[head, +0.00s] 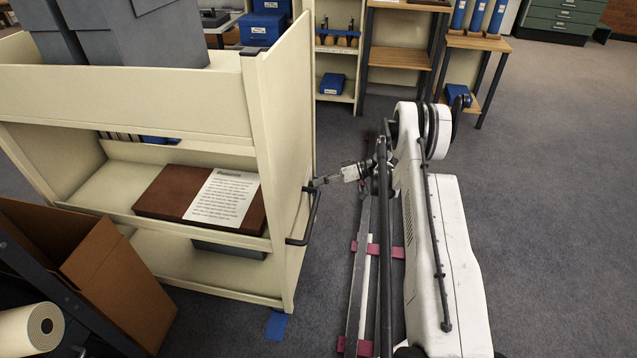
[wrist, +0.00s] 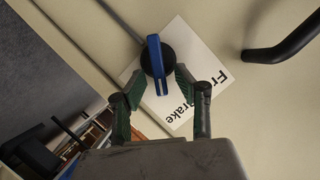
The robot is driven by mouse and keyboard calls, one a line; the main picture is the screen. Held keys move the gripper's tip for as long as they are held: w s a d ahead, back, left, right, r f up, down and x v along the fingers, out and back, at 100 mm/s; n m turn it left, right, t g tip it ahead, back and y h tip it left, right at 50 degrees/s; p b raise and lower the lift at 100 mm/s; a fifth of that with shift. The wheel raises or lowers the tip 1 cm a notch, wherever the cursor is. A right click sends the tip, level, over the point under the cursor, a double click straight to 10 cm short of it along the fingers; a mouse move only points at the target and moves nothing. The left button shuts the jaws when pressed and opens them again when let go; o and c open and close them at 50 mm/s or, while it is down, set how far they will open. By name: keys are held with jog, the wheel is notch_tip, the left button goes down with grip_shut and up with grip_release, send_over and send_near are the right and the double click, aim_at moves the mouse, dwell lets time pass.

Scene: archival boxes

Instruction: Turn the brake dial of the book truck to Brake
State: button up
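The book truck (head: 285,120) is cream-coloured and stands at the left in the head view. In the wrist view its brake dial (wrist: 171,59) is a round black knob with a blue bar handle (wrist: 154,52). A white label (wrist: 205,60) behind it carries black words, "Free" and "Brake", partly covered by my right finger. The bar runs nearly up and down in the picture; I cannot tell which end points. My gripper (wrist: 158,80) is open, its green-padded fingers on either side of the bar with gaps visible. In the head view my gripper (head: 320,182) is at the truck's end panel; the dial is hidden.
A black push handle (head: 302,228) sticks out of the end panel, also at the upper right of the wrist view (wrist: 285,45). A brown box with a paper (head: 180,195) lies on the truck shelf. An open cardboard box (head: 120,290) stands in front.

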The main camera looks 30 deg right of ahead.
jog(key=v, duration=1.1)
jog(key=shift+s+d, duration=0.15)
